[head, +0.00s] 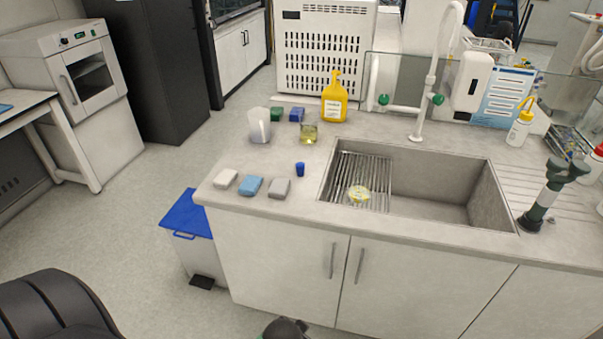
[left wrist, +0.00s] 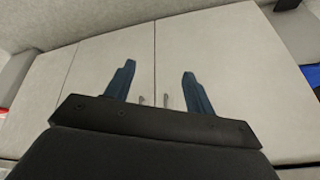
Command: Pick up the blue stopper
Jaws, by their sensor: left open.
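The blue stopper (head: 300,169) is a small, dark blue piece standing on the grey counter (head: 250,213), just left of the sink in the head view. Nothing touches it. My left gripper (left wrist: 158,68) shows in the left wrist view with its two blue fingers spread apart and nothing between them. It faces the pale cabinet doors, away from the stopper. The stopper is not visible in the left wrist view. My right gripper is not seen in either view.
White, blue and grey blocks (head: 251,186) lie left of the stopper. Behind it stand a beaker of yellowish liquid (head: 309,134), a clear vessel (head: 260,128) and a yellow bottle (head: 335,99). The sink (head: 430,178) with a rack is to its right. A blue-lidded bin (head: 190,216) stands below.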

